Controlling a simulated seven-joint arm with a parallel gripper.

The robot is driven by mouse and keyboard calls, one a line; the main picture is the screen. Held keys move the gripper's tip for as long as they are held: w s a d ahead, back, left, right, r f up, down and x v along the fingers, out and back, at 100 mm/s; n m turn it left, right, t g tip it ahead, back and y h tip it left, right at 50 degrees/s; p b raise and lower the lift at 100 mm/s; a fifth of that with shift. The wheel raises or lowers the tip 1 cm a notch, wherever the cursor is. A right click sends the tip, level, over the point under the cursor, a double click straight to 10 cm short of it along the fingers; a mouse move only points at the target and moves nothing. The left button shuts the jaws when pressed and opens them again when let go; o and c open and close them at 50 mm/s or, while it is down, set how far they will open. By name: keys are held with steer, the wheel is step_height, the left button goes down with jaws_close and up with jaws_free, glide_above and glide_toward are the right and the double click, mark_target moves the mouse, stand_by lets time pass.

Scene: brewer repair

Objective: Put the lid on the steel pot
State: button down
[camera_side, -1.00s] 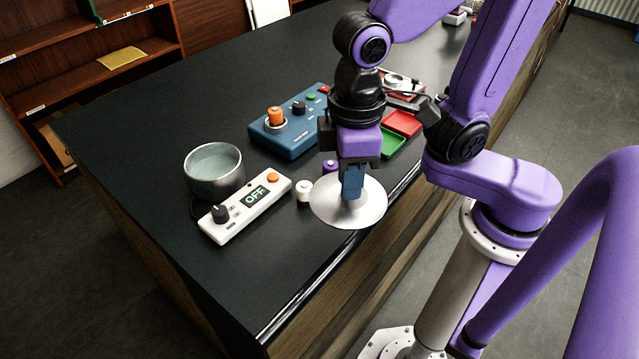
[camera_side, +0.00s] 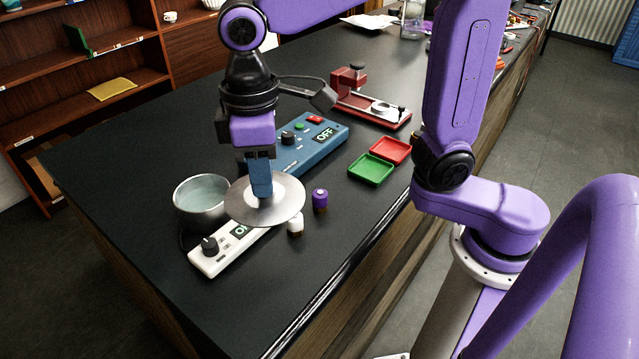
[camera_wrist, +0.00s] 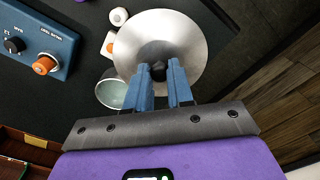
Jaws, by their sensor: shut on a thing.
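The steel pot (camera_side: 188,211) stands open at the left of the dark table, with a pale inside; it also shows in the wrist view (camera_wrist: 104,100). My gripper (camera_side: 262,194) is shut on the black knob (camera_wrist: 158,70) of the round steel lid (camera_side: 283,205). The lid is held roughly level above the white control box (camera_side: 208,263), just right of the pot, its left edge close to the pot's rim in the side view. The lid fills the upper middle of the wrist view (camera_wrist: 185,35) and hides part of the box.
A white cap-like piece (camera_side: 295,226) and a purple one (camera_side: 320,199) stand right of the lid. A blue control box (camera_side: 315,150) is behind my gripper. Green (camera_side: 371,169) and red (camera_side: 391,150) trays and a red device (camera_side: 372,105) lie farther right. The front table is clear.

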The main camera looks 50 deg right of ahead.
steer(key=w+d+f, duration=0.1)
steer(key=w+f, duration=0.1)
steer(key=w, duration=0.8)
steer(key=w+f, duration=0.2)
steer(key=w, duration=0.8)
steer(key=shift+f, duration=2.85)
steer(key=shift+f, duration=0.2)
steer(key=shift+c, duration=2.2)
jaws_free()
step_height(320, 180, up, 7)
